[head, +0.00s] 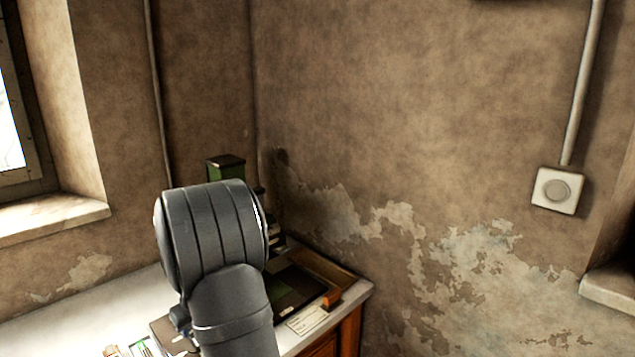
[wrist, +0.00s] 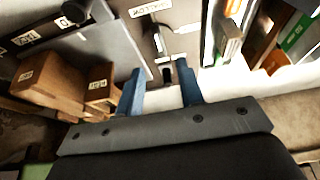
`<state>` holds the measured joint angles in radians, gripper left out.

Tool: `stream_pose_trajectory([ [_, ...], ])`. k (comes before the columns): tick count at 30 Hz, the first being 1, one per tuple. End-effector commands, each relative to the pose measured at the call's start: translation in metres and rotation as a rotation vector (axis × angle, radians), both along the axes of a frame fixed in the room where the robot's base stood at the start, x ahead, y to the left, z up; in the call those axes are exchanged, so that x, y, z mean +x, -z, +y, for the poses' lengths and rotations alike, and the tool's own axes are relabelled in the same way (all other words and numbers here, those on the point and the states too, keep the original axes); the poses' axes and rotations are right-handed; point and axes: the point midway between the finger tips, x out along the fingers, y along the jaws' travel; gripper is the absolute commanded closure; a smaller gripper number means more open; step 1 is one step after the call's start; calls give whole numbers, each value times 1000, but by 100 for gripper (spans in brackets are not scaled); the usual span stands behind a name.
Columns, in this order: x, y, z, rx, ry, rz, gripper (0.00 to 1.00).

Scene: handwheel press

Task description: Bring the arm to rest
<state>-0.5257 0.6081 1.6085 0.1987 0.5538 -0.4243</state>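My gripper (wrist: 159,68) shows in the wrist view as two blue fingers on a dark grey mount. The fingers stand apart, so it is open. I see nothing clamped between them; a dark metal fitting (wrist: 166,72) shows in the gap beyond, and I cannot tell how far off it is. In the head view my dark grey arm fills the lower left middle, in front of the desk (head: 95,302).
In the wrist view, labelled wooden boxes (wrist: 48,78) lie at the left and upright folders (wrist: 297,32) at the right. In the head view, a green post (head: 226,167) stands behind my arm, and a card (head: 307,321) lies near the desk's right edge. Bare wall lies to the right.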

Motion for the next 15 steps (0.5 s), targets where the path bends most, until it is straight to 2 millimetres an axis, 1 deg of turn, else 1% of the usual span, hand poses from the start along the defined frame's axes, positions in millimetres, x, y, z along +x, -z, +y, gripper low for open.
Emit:
stream_pose_trajectory([
  [1, 2, 9, 2, -2, 0, 3, 65],
  [6, 9, 34, 10, -2, 0, 3, 65],
  [10, 14, 50, 14, -2, 0, 3, 65],
  [15, 17, 62, 18, -1, -1, 0, 65],
])
